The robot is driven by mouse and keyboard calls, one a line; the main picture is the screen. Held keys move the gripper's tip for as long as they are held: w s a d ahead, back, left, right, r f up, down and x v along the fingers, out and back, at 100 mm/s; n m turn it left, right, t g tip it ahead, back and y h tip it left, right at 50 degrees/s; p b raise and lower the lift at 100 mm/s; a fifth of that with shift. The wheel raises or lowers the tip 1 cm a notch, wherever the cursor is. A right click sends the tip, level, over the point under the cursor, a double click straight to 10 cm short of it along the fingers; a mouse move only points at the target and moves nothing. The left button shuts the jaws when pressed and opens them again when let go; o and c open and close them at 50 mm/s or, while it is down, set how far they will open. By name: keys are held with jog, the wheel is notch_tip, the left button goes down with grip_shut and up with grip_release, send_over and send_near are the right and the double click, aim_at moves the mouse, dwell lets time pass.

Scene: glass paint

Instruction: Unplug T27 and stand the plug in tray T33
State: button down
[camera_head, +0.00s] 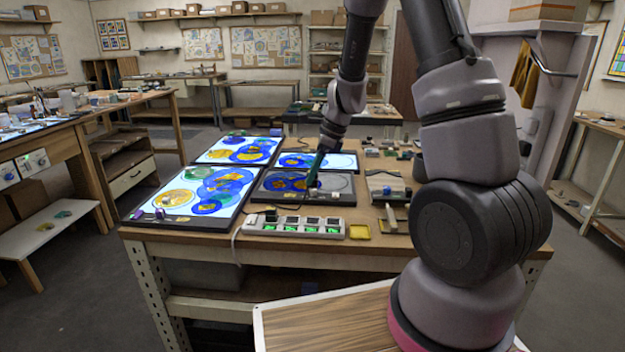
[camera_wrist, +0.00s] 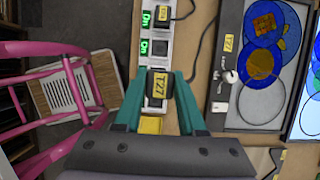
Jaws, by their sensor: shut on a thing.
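My gripper (camera_wrist: 160,100) has green fingers, closed on the two sides of a dark plug with a yellow T27 label (camera_wrist: 158,85). In the wrist view the plug is in front of the near end of the white power strip (camera_wrist: 169,42); I cannot tell whether its pins are in the socket. In the head view my gripper (camera_head: 313,183) shows against the dark glass panel, and the plug is not clear there. The strip (camera_head: 295,228) has several green-lit switches. A small yellow tray (camera_head: 359,232) lies off the strip's right end, partly hidden below the plug in the wrist view (camera_wrist: 150,125); no label is readable.
Another labelled plug (camera_wrist: 262,21) sits on the strip, with dark cords nearby. The unlit panel (camera_wrist: 240,118) carries blue glass and a small knob. Lit panels (camera_head: 197,195) fill the table's left. A wooden block and tool (camera_head: 390,215) stand right of the yellow tray.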

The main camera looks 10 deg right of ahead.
jog(key=shift+r, duration=1.3)
